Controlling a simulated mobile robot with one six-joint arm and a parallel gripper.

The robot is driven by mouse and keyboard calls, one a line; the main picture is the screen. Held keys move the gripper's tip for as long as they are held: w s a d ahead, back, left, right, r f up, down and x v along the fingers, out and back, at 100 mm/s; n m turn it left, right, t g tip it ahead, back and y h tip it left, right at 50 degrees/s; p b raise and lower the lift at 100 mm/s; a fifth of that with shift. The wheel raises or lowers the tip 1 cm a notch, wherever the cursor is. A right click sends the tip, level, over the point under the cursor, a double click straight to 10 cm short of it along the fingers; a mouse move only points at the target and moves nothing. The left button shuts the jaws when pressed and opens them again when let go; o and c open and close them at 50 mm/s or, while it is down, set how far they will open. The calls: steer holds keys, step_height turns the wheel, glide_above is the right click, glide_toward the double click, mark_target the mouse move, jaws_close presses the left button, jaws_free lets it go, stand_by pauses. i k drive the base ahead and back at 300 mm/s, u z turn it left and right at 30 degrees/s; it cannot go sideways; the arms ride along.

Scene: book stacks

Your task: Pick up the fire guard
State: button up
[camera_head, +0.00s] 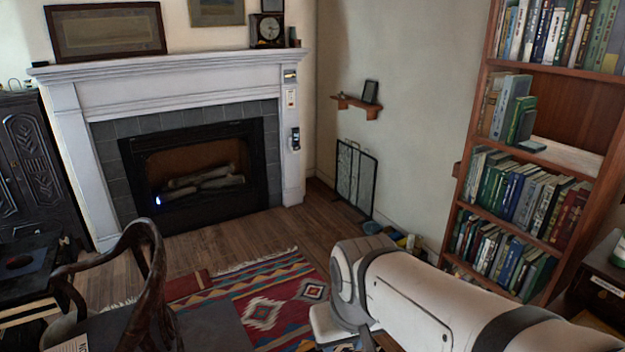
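The fire guard (356,178) is a dark-framed mesh panel. It stands upright on the wooden floor, leaning at or close to the wall right of the fireplace, under a small wall shelf. My white and grey arm reaches in from the lower right, in front of and below the fire guard in the picture, apart from it. My gripper's fingers cannot be made out; the end of the arm runs down to the bottom edge of the picture.
The fireplace (200,182) with its white mantel stands at the back left. A wooden chair (150,285) is at the lower left. A patterned rug (265,312) covers the floor in front. Several small items (400,238) lie near the guard's foot.

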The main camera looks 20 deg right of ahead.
mark_target(366, 220)
steer(key=u, duration=0.1)
steer(key=i, duration=6.25)
steer(key=z, duration=2.6)
